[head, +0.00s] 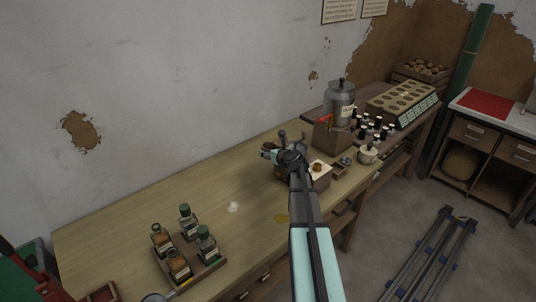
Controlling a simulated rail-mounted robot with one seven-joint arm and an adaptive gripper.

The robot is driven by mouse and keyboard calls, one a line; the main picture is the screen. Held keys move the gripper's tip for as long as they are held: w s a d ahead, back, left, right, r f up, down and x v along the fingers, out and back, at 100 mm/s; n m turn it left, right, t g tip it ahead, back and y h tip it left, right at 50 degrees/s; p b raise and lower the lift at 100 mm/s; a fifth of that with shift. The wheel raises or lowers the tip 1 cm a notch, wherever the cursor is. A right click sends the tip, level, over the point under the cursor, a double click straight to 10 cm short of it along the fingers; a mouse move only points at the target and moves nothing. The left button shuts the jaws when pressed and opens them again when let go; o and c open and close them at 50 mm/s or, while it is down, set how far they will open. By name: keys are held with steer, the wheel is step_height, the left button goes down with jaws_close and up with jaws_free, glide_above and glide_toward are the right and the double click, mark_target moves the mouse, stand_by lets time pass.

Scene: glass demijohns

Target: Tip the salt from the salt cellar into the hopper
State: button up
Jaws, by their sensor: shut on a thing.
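My arm reaches over the workbench, and my gripper (282,142) is above the bench near a brown wooden box (287,179). The gripper is small in view and partly covered by my own wrist. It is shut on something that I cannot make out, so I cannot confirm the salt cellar. The wooden box has a pale top with a small amber opening or cup (318,167), partly behind my arm. I cannot tell whether this is the hopper. A small white patch (233,207) lies on the bench to the left.
A rack of green-capped jars (187,243) stands at the front left. A metal urn (340,103) with a red tap, several small bottles (374,126), a pale lidded pot (368,154) and an egg-tray-like block (403,97) stand to the right.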

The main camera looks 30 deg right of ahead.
mark_target(277, 146)
steer(key=shift+d+r+m, duration=0.3)
steer(key=shift+d+r, duration=0.05)
steer(key=shift+r, duration=0.05)
steer(key=shift+s+d+r+m+y+p, duration=0.1)
steer(key=shift+d+r+m+y+p, duration=0.15)
steer(key=shift+r, duration=0.35)
steer(key=shift+s+d+r+m+y+p, duration=0.1)
steer(key=shift+d+r+m+y, duration=0.1)
steer(key=shift+r, duration=0.45)
steer(key=shift+d+r+m+y+p, duration=0.15)
steer(key=shift+d+r+p, duration=0.1)
steer(key=shift+r, duration=0.35)
steer(key=shift+d+t+b, duration=0.3)
steer(key=shift+a, duration=0.2)
steer(key=shift+a+p, duration=0.1)
steer(key=shift+p, duration=0.3)
steer(key=shift+s, duration=0.1)
steer(key=shift+d+r, duration=0.1)
steer(key=shift+d, duration=0.15)
steer(key=shift+d+m+p, duration=0.15)
steer(key=shift+m+p, duration=0.15)
